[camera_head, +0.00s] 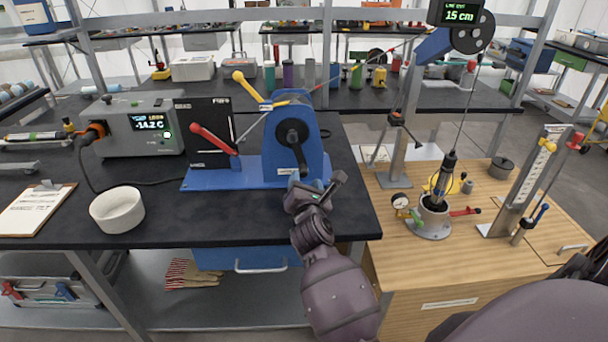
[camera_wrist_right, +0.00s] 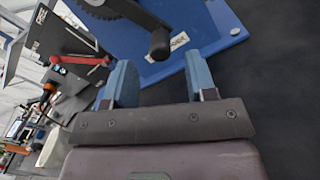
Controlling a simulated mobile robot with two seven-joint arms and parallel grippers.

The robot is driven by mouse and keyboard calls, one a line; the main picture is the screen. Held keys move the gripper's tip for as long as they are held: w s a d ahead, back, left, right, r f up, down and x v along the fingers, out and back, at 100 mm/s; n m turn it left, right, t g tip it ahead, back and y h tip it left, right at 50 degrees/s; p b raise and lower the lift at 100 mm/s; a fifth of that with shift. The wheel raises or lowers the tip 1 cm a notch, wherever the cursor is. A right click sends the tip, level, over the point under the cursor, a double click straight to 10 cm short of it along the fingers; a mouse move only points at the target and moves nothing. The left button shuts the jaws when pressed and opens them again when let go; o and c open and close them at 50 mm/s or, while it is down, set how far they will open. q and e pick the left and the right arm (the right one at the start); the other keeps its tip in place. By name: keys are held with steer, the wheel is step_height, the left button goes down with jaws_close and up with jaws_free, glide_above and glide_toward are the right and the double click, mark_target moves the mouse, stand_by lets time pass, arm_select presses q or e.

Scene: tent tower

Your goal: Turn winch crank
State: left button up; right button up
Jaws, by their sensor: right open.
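The blue winch (camera_head: 308,122) stands on a blue base plate on the black bench. Its dark crank (camera_head: 292,134) has a round hub on the near face and an arm pointing down. In the right wrist view, the black crank handle (camera_wrist_right: 160,44) points toward the camera, ahead of and between the two blue fingers. My right gripper (camera_head: 314,184) is open and empty at the front of the winch base, just below the crank. It also shows in the wrist view (camera_wrist_right: 160,70). I cannot tell whether a finger touches the handle. My left gripper is out of view.
A red lever (camera_head: 211,138) and yellow lever (camera_head: 246,85) stick out near the winch. A display box (camera_head: 135,135), white bowl (camera_head: 117,210) and clipboard (camera_head: 35,208) are left. On the wooden bench (camera_head: 425,268) at right stands a gauge fixture (camera_head: 432,218).

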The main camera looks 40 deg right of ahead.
mark_target(304, 175)
steer(key=shift+v, duration=1.45)
steer(key=shift+s+d+r+p, duration=0.1)
steer(key=shift+d+r+p, duration=0.05)
steer(key=shift+r+p, duration=0.15)
steer(key=s+a+n+p, duration=0.1)
steer(key=n+p, duration=0.1)
steer(key=s+a+n+p, duration=0.1)
steer(key=n+p, duration=0.1)
steer(key=shift+s+f, duration=0.2)
steer(key=shift+s, duration=0.1)
steer(key=shift+d, duration=0.1)
steer(key=x, duration=0.9)
steer(key=shift+w+d, duration=0.15)
steer(key=shift+w, duration=0.05)
steer(key=shift+w+d, duration=0.3)
steer(key=shift+w, duration=0.3)
